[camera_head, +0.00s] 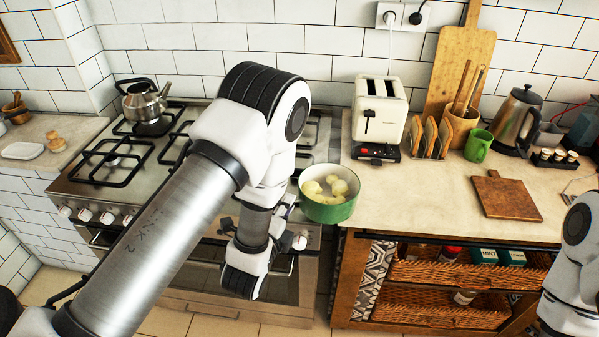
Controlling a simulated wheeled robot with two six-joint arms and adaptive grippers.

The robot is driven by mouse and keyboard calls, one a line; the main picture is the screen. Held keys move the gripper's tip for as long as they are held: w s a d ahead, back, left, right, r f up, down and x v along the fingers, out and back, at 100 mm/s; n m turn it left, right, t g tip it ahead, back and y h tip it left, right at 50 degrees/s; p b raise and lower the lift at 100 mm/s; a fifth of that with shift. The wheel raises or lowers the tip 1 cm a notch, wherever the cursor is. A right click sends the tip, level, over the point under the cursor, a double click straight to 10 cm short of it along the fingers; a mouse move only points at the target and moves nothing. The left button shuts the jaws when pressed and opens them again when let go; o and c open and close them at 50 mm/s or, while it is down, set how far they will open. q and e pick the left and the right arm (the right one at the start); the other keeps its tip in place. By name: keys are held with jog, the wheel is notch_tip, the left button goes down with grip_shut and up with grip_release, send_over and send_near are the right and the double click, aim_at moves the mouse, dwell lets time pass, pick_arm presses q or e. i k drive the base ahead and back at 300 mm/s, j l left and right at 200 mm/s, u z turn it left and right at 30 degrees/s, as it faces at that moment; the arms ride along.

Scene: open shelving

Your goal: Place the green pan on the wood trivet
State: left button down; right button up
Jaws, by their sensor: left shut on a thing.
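The green pan (328,207) holds several pale round pieces of food and appears roughly level. It shows near the front left corner of the counter, beside the stove. My left gripper (289,205) is shut on the pan at its left side; the arm partly hides the fingers and grip. The wood trivet (506,196), a flat brown square board with a short tab, lies on the counter to the right of the pan, with nothing on it. My right arm shows at the right edge, but its gripper is out of view.
A toaster (379,110), toast rack (430,138), green mug (478,145) and steel kettle (516,118) stand along the back of the counter (410,200). A small cup tray (555,159) sits behind the trivet. The counter between pan and trivet is clear.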

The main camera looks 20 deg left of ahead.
aim_at(492, 204)
jog(key=i+l+u, duration=0.15)
jog(key=l, duration=0.6)
jog(key=i+l+u, duration=0.1)
jog(key=l, duration=0.7)
jog(key=i+l+u, duration=0.15)
jog(key=l, duration=0.6)
jog(key=i+l+u, duration=0.1)
jog(key=l, duration=0.7)
